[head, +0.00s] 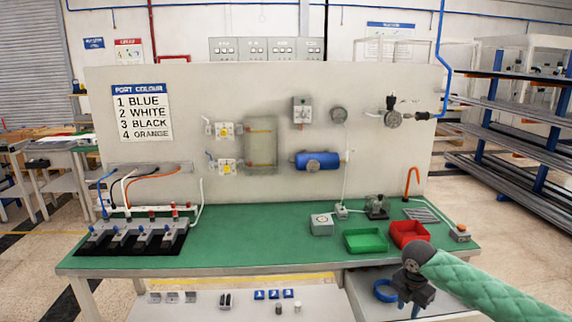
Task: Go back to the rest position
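My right arm comes in from the lower right in a green quilted sleeve. My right gripper (408,294) hangs at its end, in front of the workbench's front edge and below the red tray. Its fingers are small and dark, and I cannot tell whether they are open or shut. My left gripper is not in view. The workbench (262,243) has a green top and a pale upright panel (380,168) behind it.
A green tray (366,241) and a red tray (409,232) stand on the right of the bench. Several grey blocks on a black mat (171,246) are at the left. A lower shelf (245,308) holds small parts. A blue ring (385,291) lies beside my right gripper.

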